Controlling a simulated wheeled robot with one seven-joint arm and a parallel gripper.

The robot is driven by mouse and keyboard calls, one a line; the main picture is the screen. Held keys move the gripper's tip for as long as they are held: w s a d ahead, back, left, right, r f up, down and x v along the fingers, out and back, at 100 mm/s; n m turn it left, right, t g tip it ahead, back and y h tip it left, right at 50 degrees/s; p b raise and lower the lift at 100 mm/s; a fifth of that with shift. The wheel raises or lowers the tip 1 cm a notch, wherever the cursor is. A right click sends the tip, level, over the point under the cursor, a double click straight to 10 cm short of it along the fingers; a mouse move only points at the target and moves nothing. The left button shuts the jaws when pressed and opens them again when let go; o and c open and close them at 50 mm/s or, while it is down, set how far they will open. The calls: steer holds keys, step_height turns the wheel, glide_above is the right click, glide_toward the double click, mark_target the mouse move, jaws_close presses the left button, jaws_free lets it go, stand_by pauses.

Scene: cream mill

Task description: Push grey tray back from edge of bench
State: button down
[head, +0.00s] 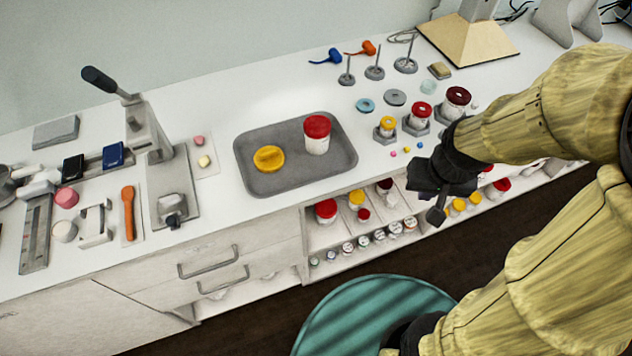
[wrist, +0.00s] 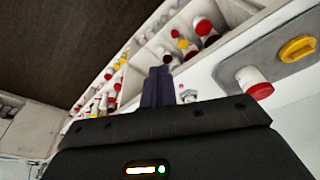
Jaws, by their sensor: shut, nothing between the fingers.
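The grey tray (head: 283,184) lies on the white bench, its near side close to the bench's front edge. It carries a yellow lid (head: 268,158) and a white jar with a red lid (head: 316,135). My gripper (head: 436,218) is shut and empty, out in front of the bench edge and to the right of the tray, apart from it. In the wrist view my shut fingers (wrist: 158,88) point toward the open shelf, and part of the tray (wrist: 240,58) shows at the upper right with the jar and the yellow lid.
Open shelves under the bench hold several jars (head: 326,211). Several small jars and stands (head: 387,127) are on the bench right of the tray. A lever press (head: 165,180) stands to its left. A teal round stool (head: 375,315) is below. The bench behind the tray is clear.

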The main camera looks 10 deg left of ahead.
steer(key=w+a+f+n+g+p, duration=0.1)
steer(key=w+a+n+p, duration=0.3)
steer(key=a, duration=0.6)
steer(key=n+g+p, duration=0.2)
glide_toward(316, 191)
steer(key=s+r, duration=0.1)
steer(key=s+d+r, duration=0.2)
steer(key=shift+s+r, duration=0.1)
steer(key=shift+s, duration=0.25)
steer(key=shift+w, duration=0.1)
steer(key=f+p, duration=0.1)
steer(key=f, duration=0.3)
steer(key=f+p, duration=0.1)
steer(key=f, duration=0.4)
steer(key=shift+s, duration=0.2)
steer(key=w+a+p, duration=0.1)
steer(key=w+p, duration=0.1)
steer(key=w, duration=0.1)
steer(key=shift+a+f, duration=0.35)
steer(key=shift+a, duration=0.05)
steer(key=shift+w+a+f, duration=0.1)
steer(key=shift+w+a, duration=0.05)
steer(key=shift+w, duration=0.1)
